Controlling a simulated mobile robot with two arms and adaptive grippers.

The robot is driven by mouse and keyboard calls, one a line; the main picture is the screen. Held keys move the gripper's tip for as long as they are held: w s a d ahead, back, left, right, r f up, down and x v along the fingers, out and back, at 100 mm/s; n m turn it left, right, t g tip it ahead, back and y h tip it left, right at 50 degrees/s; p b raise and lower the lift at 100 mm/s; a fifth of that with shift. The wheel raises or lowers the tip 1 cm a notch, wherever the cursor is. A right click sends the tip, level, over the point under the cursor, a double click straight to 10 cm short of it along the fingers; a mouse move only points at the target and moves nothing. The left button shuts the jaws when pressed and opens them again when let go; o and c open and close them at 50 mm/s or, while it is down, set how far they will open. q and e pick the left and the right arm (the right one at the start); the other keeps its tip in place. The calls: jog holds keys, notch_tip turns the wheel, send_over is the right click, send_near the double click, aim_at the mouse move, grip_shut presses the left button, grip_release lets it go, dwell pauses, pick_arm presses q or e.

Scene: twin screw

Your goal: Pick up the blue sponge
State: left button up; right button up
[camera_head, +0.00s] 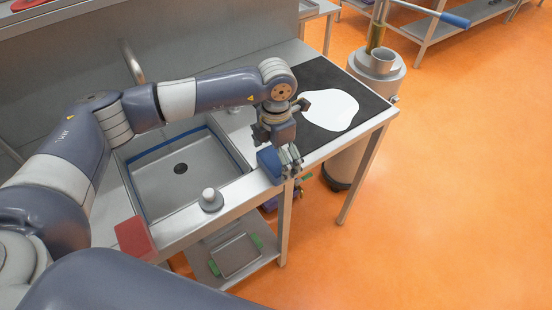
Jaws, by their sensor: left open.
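The blue sponge (269,166) is at the right front corner of the steel sink counter, right of the basin. My left gripper (290,163) reaches down over that corner from above. Its jaws are open, and its fingers are right beside the sponge and overlap its right side in the picture. I cannot tell whether they touch it. My right gripper is not in view.
A red block (135,238) stands at the counter's front left. A grey knob-topped object (210,200) sits on the front rim of the sink basin (185,185). A white sheet (330,109) lies on the black mat (368,100). Orange floor is open at right.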

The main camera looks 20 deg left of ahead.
pick_arm(q)
jog(key=shift+f, duration=0.8)
jog(key=shift+w+f, duration=0.1)
jog(key=shift+f, duration=0.05)
jog(key=c, duration=0.8)
jog(key=shift+r, duration=0.2)
jog(key=shift+r+b, duration=0.4)
jog(key=shift+r, duration=0.1)
jog(key=shift+d+r+b, duration=0.2)
jog(key=shift+r+b, duration=0.5)
jog(key=shift+r, duration=0.35)
jog(key=s+d+b, duration=0.1)
jog(key=s+d, duration=0.2)
jog(key=d, duration=0.1)
jog(key=s+d+r+b, duration=0.1)
jog(key=s+d+b, duration=0.1)
jog(key=s+d, duration=0.1)
jog(key=s+d+b, duration=0.1)
jog(key=s+d, duration=0.2)
jog(key=d, duration=0.3)
jog(key=shift+r, duration=0.35)
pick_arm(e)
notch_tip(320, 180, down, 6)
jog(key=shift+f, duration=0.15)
pick_arm(q)
jog(key=shift+w, duration=0.1)
jog(key=shift+c, duration=0.3)
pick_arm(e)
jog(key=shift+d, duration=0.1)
